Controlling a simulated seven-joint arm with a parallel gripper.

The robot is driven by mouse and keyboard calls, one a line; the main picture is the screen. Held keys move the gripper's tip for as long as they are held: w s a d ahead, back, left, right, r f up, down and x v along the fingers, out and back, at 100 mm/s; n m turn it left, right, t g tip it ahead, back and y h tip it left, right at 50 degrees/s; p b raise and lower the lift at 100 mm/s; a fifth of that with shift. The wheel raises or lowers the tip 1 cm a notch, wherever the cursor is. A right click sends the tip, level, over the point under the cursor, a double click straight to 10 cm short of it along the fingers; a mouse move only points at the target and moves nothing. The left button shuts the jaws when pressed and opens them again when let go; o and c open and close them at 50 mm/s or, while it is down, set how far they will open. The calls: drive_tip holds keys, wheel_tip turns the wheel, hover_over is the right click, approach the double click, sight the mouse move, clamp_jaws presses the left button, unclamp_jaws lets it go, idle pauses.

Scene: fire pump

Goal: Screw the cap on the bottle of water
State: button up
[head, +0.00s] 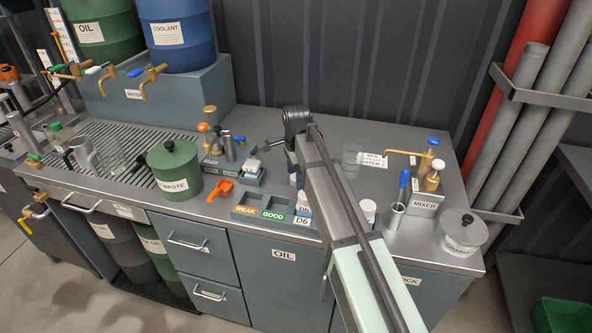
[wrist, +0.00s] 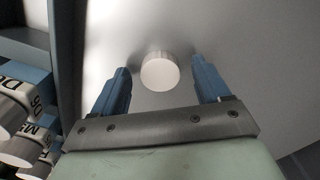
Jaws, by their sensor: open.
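In the wrist view my gripper (wrist: 161,68) is open, with one blue finger on each side of a small white round piece (wrist: 160,76) that looks like a cap. Gaps show between it and both fingers. It stands on the grey metal worktop (wrist: 255,75); I cannot tell whether it is a loose cap or the top of something taller. A white-topped bottle or jar (head: 369,206) stands right of my arm. I cannot tell which container is the bottle of water.
A blue rack (head: 246,199) with WEAK and GOOD labels stands near the front edge; labelled bottles (wrist: 38,135) show at left in the wrist view. A green WASTE pot (head: 174,171), a clear beaker (head: 351,157) and the MIXER (head: 424,204) stand around. Bare worktop lies behind the beaker.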

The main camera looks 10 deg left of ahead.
drive_tip(key=shift+c, duration=0.3)
drive_tip(key=c, duration=1)
drive_tip(key=shift+r, duration=2.45)
drive_tip(key=shift+n, duration=0.5)
drive_tip(key=a+r, duration=0.2)
drive_tip(key=a, duration=0.2)
drive_tip(key=s+a+r, duration=0.1)
drive_tip(key=a+r, duration=0.2)
drive_tip(key=a, duration=0.2)
drive_tip(key=s+a+r, duration=0.1)
drive_tip(key=a+r, duration=0.2)
drive_tip(key=a, duration=0.2)
drive_tip(key=shift+a+r, duration=0.1)
drive_tip(key=shift+r, duration=0.15)
drive_tip(key=shift+w, duration=0.1)
drive_tip(key=shift+m, duration=0.4)
drive_tip(key=shift+f, duration=0.1)
